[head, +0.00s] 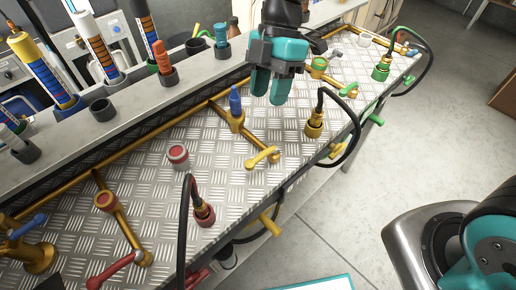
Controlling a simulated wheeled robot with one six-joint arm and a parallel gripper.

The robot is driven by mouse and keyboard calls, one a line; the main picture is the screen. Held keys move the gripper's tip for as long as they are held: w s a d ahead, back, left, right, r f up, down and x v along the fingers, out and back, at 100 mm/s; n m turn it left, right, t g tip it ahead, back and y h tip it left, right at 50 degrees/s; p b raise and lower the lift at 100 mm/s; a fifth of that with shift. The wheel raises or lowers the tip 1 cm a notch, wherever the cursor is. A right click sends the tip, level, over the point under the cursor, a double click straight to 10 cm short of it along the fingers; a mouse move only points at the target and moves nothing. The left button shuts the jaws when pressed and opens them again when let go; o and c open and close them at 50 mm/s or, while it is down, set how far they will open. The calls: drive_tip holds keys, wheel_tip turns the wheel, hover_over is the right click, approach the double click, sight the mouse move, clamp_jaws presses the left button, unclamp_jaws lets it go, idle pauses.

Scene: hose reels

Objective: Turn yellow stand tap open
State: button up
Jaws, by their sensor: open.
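The yellow tap (262,158) is a small lever handle at the end of a short brass branch pipe on the ribbed metal worktop, in the middle of the head view. Its lever lies slanted, roughly along the worktop's surface. My gripper (269,98) hangs above the worktop, beyond and above the yellow tap in the picture, apart from it. Its two teal fingers are open, pointing down, with nothing seen between them. How high it is over the worktop is hard to tell.
A brass fitting with a blue top (236,108) stands left of my gripper. A brass hose coupling (314,126) with a looped black hose stands to the right. A red tap (118,268) is at the lower left, green taps (348,90) at the right. Floor (400,160) is clear.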

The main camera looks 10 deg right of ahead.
sight(257, 157)
drive_tip(key=p+x, duration=0.1)
drive_tip(key=x, duration=1.2)
drive_tip(key=shift+s+f+p, duration=0.1)
drive_tip(key=shift+s+p, duration=0.05)
drive_tip(key=shift+p, duration=0.15)
